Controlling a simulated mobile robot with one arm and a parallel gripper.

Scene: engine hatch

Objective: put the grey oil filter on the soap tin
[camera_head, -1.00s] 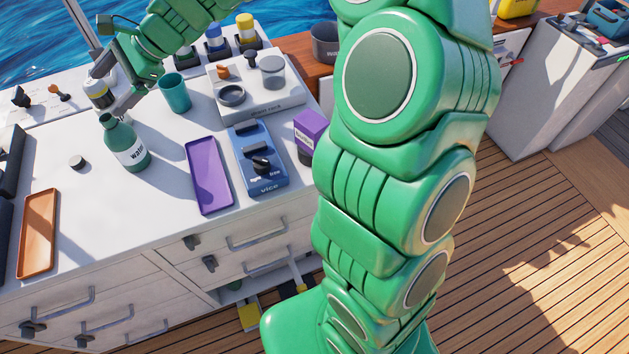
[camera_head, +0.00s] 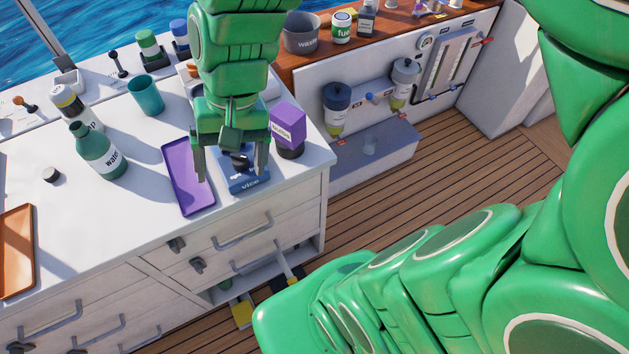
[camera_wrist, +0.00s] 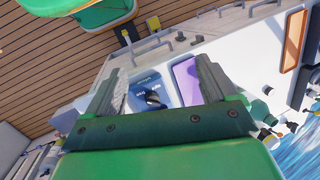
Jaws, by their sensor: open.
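My gripper (camera_head: 231,168) is open and empty, pointing down above the blue vice block (camera_head: 245,182) with its dark knob. The wrist view shows both fingers (camera_wrist: 158,80) spread, with the vice block (camera_wrist: 148,82) between them. Two filter-like units hang on the white side panel: one with a dark body (camera_head: 337,95) and one with a grey body (camera_head: 405,70). I cannot tell for certain which thing is the grey oil filter. I cannot pick out a soap tin by its label.
A purple box (camera_head: 288,122) on a dark round base stands close right of my gripper. A purple tray (camera_head: 186,180) lies left. A green water bottle (camera_head: 97,152), teal cup (camera_head: 146,95) and orange tray (camera_head: 16,250) stand farther left. A grey pot (camera_head: 302,32) and fuel tin (camera_head: 342,27) stand behind.

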